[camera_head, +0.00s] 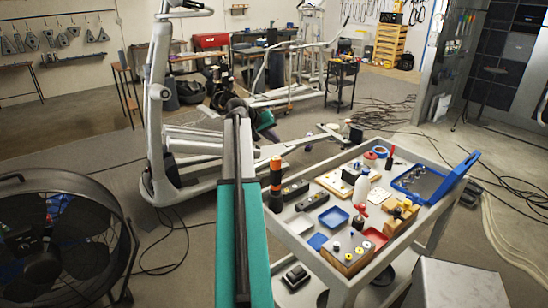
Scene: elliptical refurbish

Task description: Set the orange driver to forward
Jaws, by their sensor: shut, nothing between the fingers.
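A black and orange upright tool (276,180), which looks like the orange driver, stands at the left edge of the grey cart (300,239). Its direction switch is too small to make out. My teal arm reaches up the middle of the view, just left of the tool. The far end of my arm, with my gripper (271,134), shows small and dark beyond the cart's left side. It is shut and empty, apart from the tool and above and behind it in the picture. Its fingertips are hard to make out.
A large fan (60,240) stands at left. A grey elliptical trainer (157,110) stands behind my arm. Cables lie on the floor.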

